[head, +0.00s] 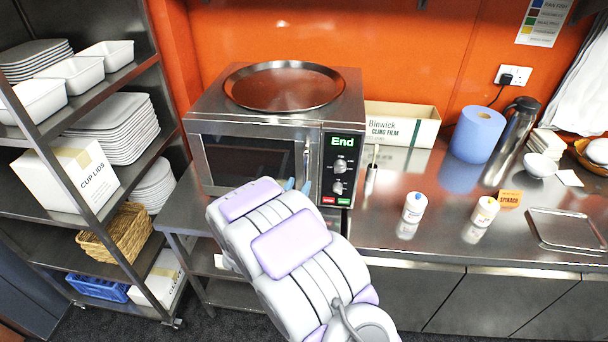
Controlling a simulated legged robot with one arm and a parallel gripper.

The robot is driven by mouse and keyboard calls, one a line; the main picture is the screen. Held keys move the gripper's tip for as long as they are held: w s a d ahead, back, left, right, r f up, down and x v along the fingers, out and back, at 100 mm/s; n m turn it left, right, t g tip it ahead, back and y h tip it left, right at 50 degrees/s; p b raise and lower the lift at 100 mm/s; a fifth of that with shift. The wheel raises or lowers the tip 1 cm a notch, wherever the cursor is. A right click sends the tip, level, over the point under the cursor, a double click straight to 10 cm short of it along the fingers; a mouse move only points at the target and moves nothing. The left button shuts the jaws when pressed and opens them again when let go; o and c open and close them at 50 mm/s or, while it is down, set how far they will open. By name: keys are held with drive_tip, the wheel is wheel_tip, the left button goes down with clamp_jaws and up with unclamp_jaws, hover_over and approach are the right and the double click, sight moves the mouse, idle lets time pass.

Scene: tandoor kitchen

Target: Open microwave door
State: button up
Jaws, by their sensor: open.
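The steel microwave (222,121) stands on the steel counter at the centre left, facing me. Its dark-windowed door (245,157) appears shut. The upright door handle (306,160) is at the door's right edge. The control panel (341,165) right of it reads "End" and has two knobs. My gripper (298,185) is at the lower end of the handle, with blue fingertips apart on either side of it. I cannot tell whether they touch it. My white and lilac arm hides the lower part of the door and the counter edge below.
A round steel tray (284,88) lies on the microwave. A cling film box (402,125), blue paper roll (477,134), flask (511,140) and two small bottles (414,207) stand right on the counter. A shelf rack (75,195) with dishes stands left.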

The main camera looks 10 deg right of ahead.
sight(305, 175)
drive_tip(key=x, duration=0.5)
drive_tip(key=shift+w+d, duration=0.1)
drive_tip(key=shift+d, duration=0.25)
drive_tip(key=shift+w+d+b, duration=0.1)
drive_tip(key=shift+w+b, duration=0.25)
drive_tip(key=shift+w, duration=0.3)
drive_tip(key=shift+d, duration=0.1)
clamp_jaws()
